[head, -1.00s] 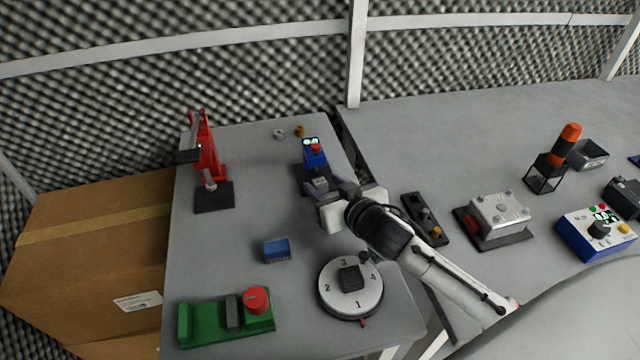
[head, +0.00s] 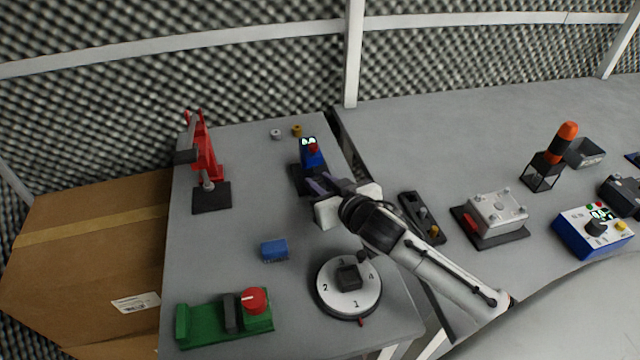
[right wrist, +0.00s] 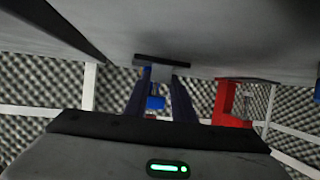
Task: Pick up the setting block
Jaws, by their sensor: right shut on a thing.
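The setting block (right wrist: 160,72) shows in the right wrist view as a small grey block between my right fingertips, against the dark base of the blue gauge stand (head: 310,153). My right gripper (head: 318,186) is shut on it, just in front of the stand; it also shows in the right wrist view (right wrist: 161,78). In the head view the fingers hide the block. I cannot tell whether the block still touches the base. My left gripper is not in view.
A red press (head: 207,160) stands left. A blue block (head: 274,250), a numbered dial (head: 348,305) and a green fixture (head: 205,325) lie in front. A black tray (head: 422,217) and a metal box (head: 497,212) are on the right table.

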